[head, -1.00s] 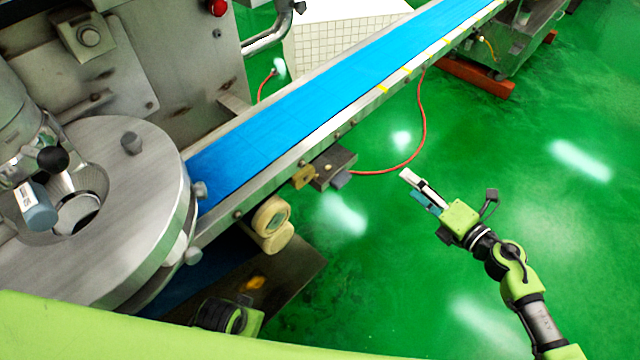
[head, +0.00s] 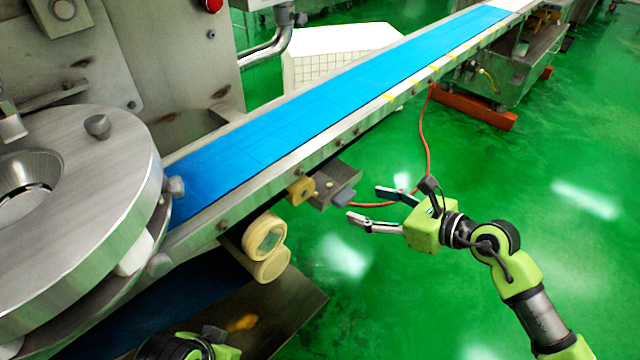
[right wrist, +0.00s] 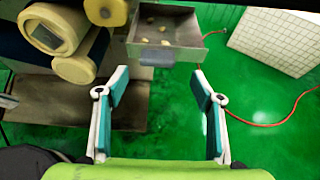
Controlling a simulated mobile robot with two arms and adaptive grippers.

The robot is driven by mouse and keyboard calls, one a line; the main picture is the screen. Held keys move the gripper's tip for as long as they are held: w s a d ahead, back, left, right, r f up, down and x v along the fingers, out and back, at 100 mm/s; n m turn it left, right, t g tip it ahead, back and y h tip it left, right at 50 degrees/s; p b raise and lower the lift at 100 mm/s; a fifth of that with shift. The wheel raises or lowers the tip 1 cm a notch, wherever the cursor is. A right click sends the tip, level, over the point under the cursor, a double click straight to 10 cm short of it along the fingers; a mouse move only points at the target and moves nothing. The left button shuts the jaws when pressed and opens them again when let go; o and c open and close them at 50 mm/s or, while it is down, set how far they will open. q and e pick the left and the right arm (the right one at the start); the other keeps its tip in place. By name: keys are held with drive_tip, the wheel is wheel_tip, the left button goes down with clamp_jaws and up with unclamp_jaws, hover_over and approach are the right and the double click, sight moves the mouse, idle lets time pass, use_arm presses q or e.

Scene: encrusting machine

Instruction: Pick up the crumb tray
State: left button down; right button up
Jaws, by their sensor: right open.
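The crumb tray (head: 338,186) is a small open metal tray under the near side of the conveyor. In the right wrist view the tray (right wrist: 186,28) shows several pale crumbs inside and a grey-blue handle (right wrist: 157,58) on its front. My right gripper (head: 366,204) is open and empty, just to the right of the tray in the head view. In the right wrist view its fingers (right wrist: 160,85) are spread, with the handle ahead between them and apart from both. Part of my left gripper (head: 228,352) shows at the bottom edge; its fingers cannot be made out.
The blue conveyor belt (head: 300,110) runs above the tray. Cream rollers (head: 262,238) and a dark metal plate (head: 285,312) lie left of and below it. A red hose (head: 427,140) curves behind my right gripper.

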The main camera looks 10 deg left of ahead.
sight(350, 200)
drive_tip(key=b+x, duration=0.1)
drive_tip(key=x, duration=0.5)
drive_tip(key=shift+s+a, duration=0.2)
drive_tip(key=shift+r, duration=0.15)
drive_tip(key=c, duration=1.4)
